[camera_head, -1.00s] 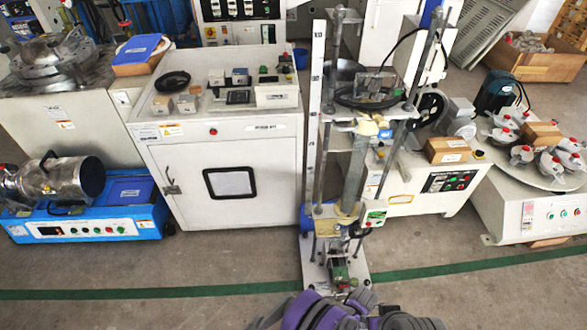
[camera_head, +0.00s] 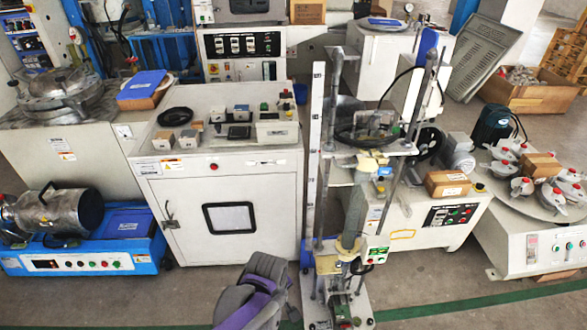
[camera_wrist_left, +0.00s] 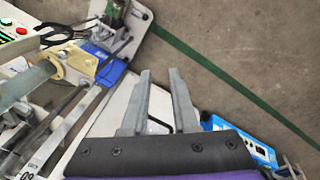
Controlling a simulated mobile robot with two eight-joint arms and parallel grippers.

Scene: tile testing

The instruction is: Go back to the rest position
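My left gripper (camera_wrist_left: 160,85) shows in the left wrist view with its two grey fingers apart. Nothing is seen between the fingers, with a pale surface behind them. In the head view a purple and grey arm part of mine (camera_head: 258,290) rises from the bottom edge, in front of the white cabinet and left of the tall test rig. No fingertips can be made out there. My right gripper is not seen in either current view.
The tall test rig (camera_head: 315,150) stands right of centre, its base on the floor. The white cabinet (camera_head: 180,225) stands to its left. A blue machine (camera_head: 90,262) is at far left. A round-topped bench (camera_head: 530,245) is at right. Bare floor lies in front, crossed by a green line.

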